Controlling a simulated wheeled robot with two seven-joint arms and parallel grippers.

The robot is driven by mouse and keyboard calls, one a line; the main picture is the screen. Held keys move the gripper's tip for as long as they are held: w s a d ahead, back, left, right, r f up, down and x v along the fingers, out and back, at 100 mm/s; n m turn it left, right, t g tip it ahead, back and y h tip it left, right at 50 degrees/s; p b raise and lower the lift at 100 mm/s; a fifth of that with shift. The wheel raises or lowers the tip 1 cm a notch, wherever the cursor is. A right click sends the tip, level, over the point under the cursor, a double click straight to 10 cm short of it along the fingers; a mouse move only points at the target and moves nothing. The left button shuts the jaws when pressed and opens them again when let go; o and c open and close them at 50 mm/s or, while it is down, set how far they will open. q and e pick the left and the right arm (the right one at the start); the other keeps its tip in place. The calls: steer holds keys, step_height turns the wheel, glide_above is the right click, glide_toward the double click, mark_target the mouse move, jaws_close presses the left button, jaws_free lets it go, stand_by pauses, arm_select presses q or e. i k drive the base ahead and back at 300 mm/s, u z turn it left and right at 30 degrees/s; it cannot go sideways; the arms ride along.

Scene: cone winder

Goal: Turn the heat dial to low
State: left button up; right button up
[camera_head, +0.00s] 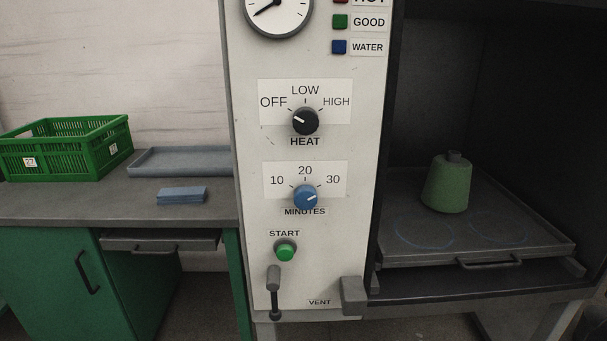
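The black heat dial (305,121) is on the white control panel (335,235), under a label (345,102) reading OFF, LOW and HIGH. Its white pointer line points to the upper left, toward OFF. LOW is straight above the dial and HIGH is to its upper right. Neither of my grippers shows in the head view, and nothing touches the dial.
Below are a blue minutes dial (305,197), a green start button (285,250) and a vent lever (273,285). Right is an open chamber with a green cone (447,184) on a tray (400,252). Left, a bench (90,203) holds a green crate (65,145).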

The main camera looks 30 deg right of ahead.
mark_target(305, 120)
steer(key=u, duration=0.9)
steer(key=k, duration=0.9)
steer(key=z, duration=0.3)
